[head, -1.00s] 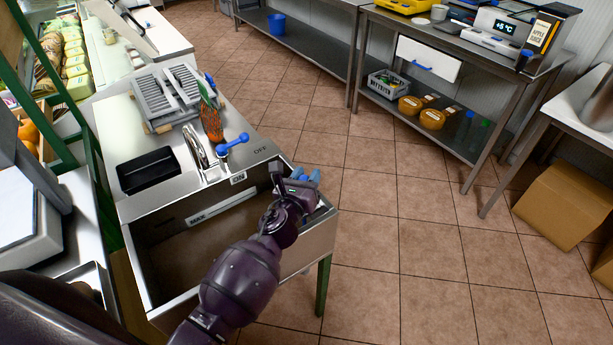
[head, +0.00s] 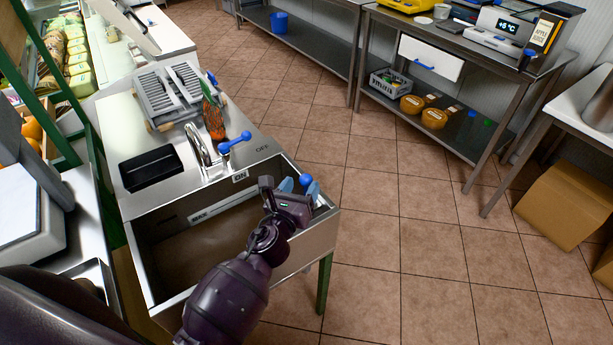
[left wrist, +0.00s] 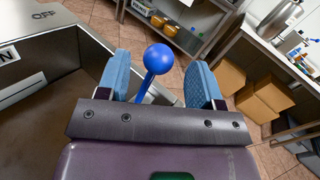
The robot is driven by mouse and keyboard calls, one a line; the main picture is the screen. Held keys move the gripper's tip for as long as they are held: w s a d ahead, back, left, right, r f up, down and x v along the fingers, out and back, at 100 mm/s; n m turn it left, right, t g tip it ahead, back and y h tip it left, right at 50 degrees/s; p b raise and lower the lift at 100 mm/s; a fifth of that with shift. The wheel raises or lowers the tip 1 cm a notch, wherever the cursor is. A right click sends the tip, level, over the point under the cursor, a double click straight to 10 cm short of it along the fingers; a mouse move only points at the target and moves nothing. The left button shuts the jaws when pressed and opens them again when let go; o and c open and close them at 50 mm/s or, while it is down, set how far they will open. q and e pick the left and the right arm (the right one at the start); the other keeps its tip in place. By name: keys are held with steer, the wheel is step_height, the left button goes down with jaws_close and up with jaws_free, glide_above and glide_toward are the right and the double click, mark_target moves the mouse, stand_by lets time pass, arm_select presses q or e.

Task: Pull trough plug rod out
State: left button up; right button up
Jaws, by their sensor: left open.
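The plug rod shows as a blue ball knob (head: 306,181) at the right corner of the steel trough (head: 172,296). In the left wrist view the blue knob and its short blue stem (left wrist: 157,60) stand upright between the two finger pads. My left gripper (head: 299,187) is open, with its light blue fingers around the rod. I see a gap on both sides of the stem, and no grip on it. The rod's lower end is hidden by the gripper. My right gripper is not in view.
A blue-handled tap (head: 234,143) and a black tray (head: 150,168) sit on the sink top behind the trough. A grey rack (head: 172,92) stands further back. The tiled floor right of the trough is clear. Cardboard boxes (head: 563,205) lie far right.

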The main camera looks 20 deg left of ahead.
arm_select(q)
steer(key=s, duration=0.4)
steer(key=shift+s+a, duration=0.1)
steer(key=shift+a, duration=0.1)
steer(key=shift+s, duration=0.7)
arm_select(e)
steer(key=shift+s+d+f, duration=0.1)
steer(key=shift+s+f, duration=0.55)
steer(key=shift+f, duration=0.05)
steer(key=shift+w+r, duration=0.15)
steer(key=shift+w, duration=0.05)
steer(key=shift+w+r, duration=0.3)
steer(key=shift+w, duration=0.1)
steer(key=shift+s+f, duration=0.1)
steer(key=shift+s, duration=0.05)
